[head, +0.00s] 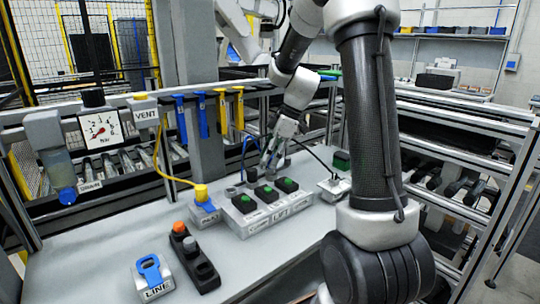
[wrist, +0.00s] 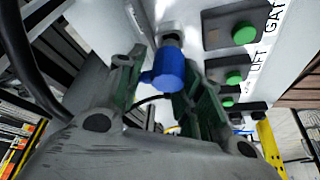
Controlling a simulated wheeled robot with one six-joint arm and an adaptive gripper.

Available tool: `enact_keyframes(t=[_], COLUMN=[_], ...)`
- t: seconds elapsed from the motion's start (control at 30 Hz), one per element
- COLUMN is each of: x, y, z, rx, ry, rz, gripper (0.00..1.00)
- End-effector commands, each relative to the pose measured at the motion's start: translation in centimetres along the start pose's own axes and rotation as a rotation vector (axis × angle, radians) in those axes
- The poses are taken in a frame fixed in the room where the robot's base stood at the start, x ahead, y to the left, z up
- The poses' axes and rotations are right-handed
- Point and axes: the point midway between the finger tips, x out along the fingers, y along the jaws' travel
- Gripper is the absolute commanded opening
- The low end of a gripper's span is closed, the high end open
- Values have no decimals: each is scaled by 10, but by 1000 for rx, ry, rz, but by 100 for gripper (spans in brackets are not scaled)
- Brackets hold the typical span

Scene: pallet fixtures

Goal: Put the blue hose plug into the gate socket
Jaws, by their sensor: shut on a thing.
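My gripper (head: 270,168) is shut on the blue hose plug (wrist: 168,72), which sits between the green-lined fingers in the wrist view. A grey metal end (wrist: 172,38) lies just beyond the plug; I cannot tell whether it is the plug's tip or a socket. In the head view the fingers hide the plug, and a blue hose (head: 244,150) loops beside them. The gripper is just behind the grey socket block (head: 256,224), which bears several labels and green buttons. The GATE label (wrist: 272,20) shows in the wrist view. The gate socket's opening cannot be made out.
A black switch box (head: 195,262) and a blue-handled LINE block (head: 153,274) stand in front. A grey block (head: 333,186) with a black cable is at right. A gauge (head: 100,130) stands at back left.

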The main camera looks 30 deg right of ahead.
Motion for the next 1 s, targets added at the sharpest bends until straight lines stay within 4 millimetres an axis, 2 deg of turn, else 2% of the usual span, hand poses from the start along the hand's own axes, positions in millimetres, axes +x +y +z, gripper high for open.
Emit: enact_keyframes(t=[0.8, 1.0], x=[19, 18], y=[0, 0], z=[8, 8], rx=[0, 0], ry=[0, 0], rz=[-1, 0], gripper=[13, 13])
